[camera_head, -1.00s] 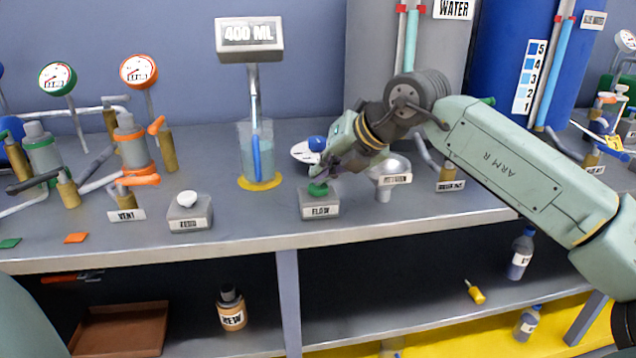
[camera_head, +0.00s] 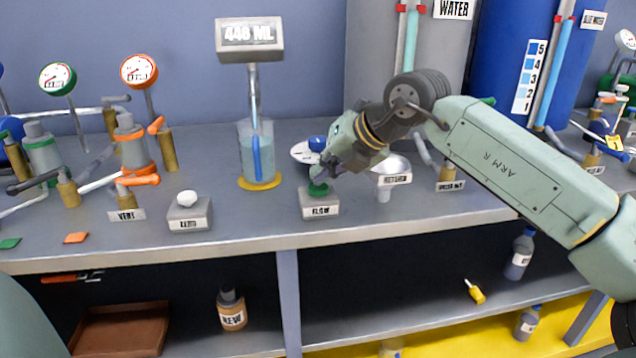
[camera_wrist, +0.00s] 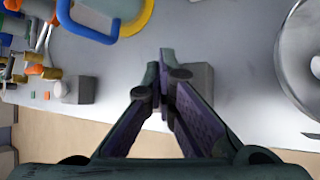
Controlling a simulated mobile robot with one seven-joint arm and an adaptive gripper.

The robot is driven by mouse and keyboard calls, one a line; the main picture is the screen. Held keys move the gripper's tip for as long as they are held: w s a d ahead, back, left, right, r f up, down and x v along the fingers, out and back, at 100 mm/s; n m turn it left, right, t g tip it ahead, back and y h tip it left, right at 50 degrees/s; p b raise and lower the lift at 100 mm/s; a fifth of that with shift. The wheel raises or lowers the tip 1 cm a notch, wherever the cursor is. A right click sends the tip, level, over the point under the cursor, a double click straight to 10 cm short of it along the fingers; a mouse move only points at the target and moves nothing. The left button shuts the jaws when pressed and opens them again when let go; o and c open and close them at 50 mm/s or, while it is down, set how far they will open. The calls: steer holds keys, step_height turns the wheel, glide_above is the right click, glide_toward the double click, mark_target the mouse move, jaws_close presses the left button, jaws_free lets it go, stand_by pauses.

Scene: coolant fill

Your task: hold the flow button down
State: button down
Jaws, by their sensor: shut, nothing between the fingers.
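The flow button is a green cap (camera_head: 318,189) on a grey box labelled FLOW (camera_head: 320,206), near the front of the bench. My gripper (camera_head: 318,174) is shut and empty, its fingertips right at the top of the green cap. In the wrist view my closed fingers (camera_wrist: 166,60) lie over the grey box (camera_wrist: 203,80) and hide the cap. How far the cap is pressed I cannot tell. The display (camera_head: 249,32) above the clear pitcher (camera_head: 256,152) reads about 448 ML. The pitcher, with a blue handle and bluish liquid, stands on a yellow disc under the spout.
A TARE box (camera_head: 189,214) with a white button stands left of the flow box. A metal RETURN funnel (camera_head: 391,168) stands close at the right of my gripper. Valves and gauges (camera_head: 139,71) fill the left side. The bench front edge runs just below the boxes.

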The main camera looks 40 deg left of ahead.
stand_by(0.4)
steer(key=shift+r+p, duration=0.6)
steer(key=shift+r, duration=0.35)
step_height(320, 180, up, 5)
steer(key=p, duration=0.3)
stand_by(0.4)
